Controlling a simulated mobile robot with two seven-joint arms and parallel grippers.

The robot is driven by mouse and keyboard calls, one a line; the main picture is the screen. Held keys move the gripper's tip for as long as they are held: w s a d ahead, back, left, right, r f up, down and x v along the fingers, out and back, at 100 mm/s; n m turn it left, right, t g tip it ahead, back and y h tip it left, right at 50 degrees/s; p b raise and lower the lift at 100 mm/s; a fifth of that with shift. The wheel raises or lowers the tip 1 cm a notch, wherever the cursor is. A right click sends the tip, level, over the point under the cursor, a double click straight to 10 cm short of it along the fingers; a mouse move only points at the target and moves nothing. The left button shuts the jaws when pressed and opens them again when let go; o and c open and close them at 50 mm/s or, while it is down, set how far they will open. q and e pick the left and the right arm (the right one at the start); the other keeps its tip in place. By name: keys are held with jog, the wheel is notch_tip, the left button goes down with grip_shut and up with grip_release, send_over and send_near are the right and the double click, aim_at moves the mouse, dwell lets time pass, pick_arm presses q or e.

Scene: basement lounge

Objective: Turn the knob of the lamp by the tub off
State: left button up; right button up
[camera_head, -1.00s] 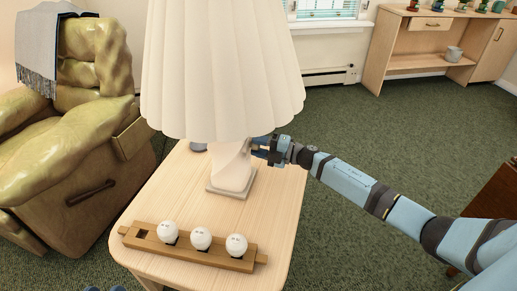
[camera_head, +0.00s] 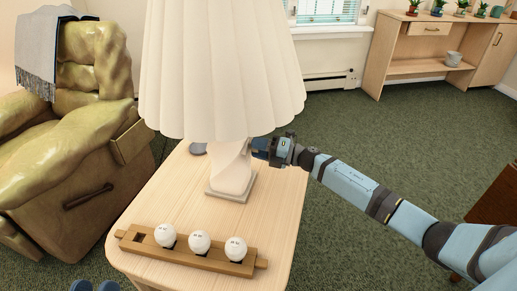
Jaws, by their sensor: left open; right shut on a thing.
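The lamp has a large white pleated shade (camera_head: 222,70) and a pale twisted body (camera_head: 232,168) on a square foot (camera_head: 231,188). It stands on a light wooden table (camera_head: 185,200). My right gripper (camera_head: 258,149) is beside the lamp body on its right, just under the shade, shut on the lamp knob. The knob itself is hidden by the fingers and shade. My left gripper (camera_head: 95,286) shows only as two blue tips at the bottom left edge, apart and empty. No tub is visible.
A grey round item (camera_head: 198,148) sits behind the lamp. A green armchair (camera_head: 60,150) stands left, a shelf unit (camera_head: 415,50) at the back right.

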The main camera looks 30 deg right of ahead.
jog(key=o, duration=0.9)
jog(key=shift+d, duration=0.1)
pick_arm(q)
jog(key=shift+g+y, duration=0.8)
jog(key=shift+g, duration=0.1)
jog(key=f+p, duration=0.1)
jog(key=f, duration=0.1)
jog(key=a+f+p, duration=0.1)
jog(key=f, duration=0.1)
jog(key=shift+w+a, duration=0.15)
pick_arm(e)
jog(key=v, duration=1.3)
jog(key=shift+s+d, duration=0.25)
jog(key=shift+s, duration=0.05)
pick_arm(q)
jog(key=shift+r, duration=0.15)
